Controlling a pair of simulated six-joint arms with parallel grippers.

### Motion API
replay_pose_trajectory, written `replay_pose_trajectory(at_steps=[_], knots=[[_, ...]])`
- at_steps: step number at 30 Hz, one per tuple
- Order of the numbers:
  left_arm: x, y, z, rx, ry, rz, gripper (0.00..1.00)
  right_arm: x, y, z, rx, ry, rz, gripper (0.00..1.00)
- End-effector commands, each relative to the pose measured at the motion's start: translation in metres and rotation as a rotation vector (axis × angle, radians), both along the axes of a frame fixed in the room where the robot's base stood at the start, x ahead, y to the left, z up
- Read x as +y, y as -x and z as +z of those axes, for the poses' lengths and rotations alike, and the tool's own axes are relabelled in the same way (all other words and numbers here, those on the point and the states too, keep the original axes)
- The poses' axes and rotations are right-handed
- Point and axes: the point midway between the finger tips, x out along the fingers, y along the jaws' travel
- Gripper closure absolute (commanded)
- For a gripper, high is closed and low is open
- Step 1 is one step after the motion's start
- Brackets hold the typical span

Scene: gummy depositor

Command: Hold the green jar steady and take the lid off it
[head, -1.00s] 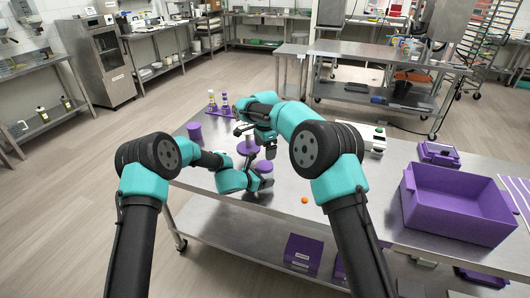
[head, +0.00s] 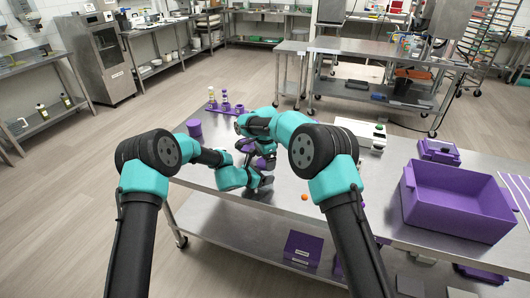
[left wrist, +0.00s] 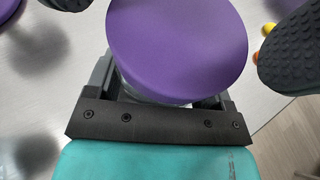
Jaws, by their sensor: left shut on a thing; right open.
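A jar with a wide round purple lid (left wrist: 178,45) stands in my left gripper (head: 262,180). In the left wrist view, the gripper's jaws are shut on the jar body just under the lid. Only a thin pale strip of the jar (left wrist: 150,95) shows below the lid, so its green colour cannot be made out. The lid is on the jar. My right gripper (head: 262,156) is open above the jar. In the left wrist view its dark ridged fingers show at the right and top left, apart from the lid. In the head view the arms mostly hide the jar.
A purple cylinder (head: 195,128) and a purple rack of vials (head: 224,108) stand at the back left. A small orange ball (head: 304,197) lies to the right. A large purple bin (head: 455,215), a purple box (head: 438,152) and a white device (head: 362,135) stand further right. The table front centre is clear.

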Motion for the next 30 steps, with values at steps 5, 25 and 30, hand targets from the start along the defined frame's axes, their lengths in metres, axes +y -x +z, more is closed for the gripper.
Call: replay_pose_trajectory(at_steps=[5,25,30], knots=[[-0.0001,0.0000,0.0002,0.000,0.000,0.000,0.91,-0.0004,0.0001,-0.0098,0.001,0.000,0.000,0.07],[0.0000,-0.0001,0.0001,0.000,0.000,0.000,0.91,-0.0002,0.0001,-0.0102,0.000,0.000,0.001,0.47],[0.0000,-0.0001,0.0001,0.000,0.000,0.000,0.91,-0.0001,0.0002,-0.0102,0.000,0.000,0.003,0.57]])
